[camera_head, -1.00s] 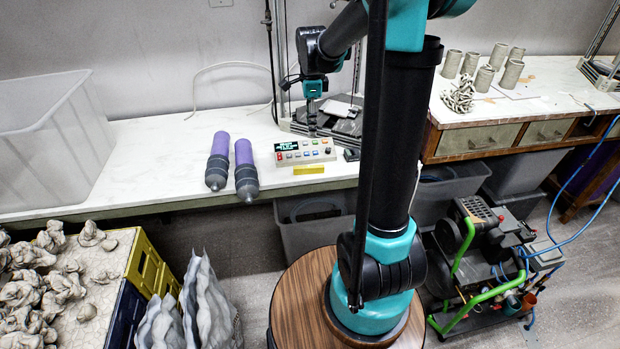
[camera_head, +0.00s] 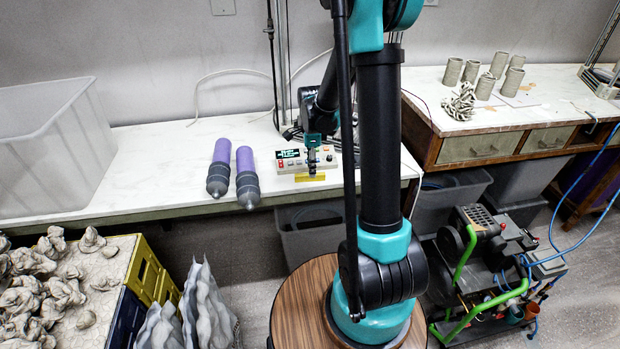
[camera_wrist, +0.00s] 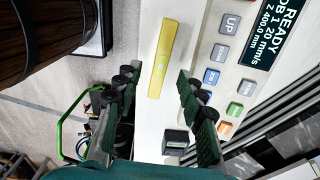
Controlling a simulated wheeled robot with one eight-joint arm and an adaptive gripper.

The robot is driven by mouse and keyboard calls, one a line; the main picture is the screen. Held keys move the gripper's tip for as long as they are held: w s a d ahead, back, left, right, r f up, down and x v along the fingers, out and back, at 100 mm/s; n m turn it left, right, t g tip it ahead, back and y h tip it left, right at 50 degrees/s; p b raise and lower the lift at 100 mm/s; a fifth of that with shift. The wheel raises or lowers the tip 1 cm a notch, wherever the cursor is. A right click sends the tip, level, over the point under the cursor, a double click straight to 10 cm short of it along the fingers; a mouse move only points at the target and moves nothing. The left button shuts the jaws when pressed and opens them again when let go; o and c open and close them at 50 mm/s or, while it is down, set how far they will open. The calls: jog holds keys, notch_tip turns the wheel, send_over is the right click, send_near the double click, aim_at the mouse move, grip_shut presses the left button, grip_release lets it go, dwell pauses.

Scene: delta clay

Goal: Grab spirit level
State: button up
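The spirit level is a small yellow bar with a greenish vial. It lies on the white bench near its front edge, in front of the control box, in the head view (camera_head: 301,178). In the wrist view the spirit level (camera_wrist: 163,58) lies ahead of the fingertips, in line with the gap between them. My gripper (camera_head: 312,173) points down over the level in the head view and partly covers it. In the wrist view my gripper (camera_wrist: 157,82) is open and empty, with one finger on each side. Its exact height above the bench is hard to tell.
The control box (camera_head: 287,160) with coloured buttons sits just behind the level, close to my gripper. A small dark block (camera_wrist: 176,138) shows near the right finger. Two purple-and-grey cylinders (camera_head: 246,165) lie to the left.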

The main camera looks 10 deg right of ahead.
jog(key=shift+f, duration=1.6)
grip_shut()
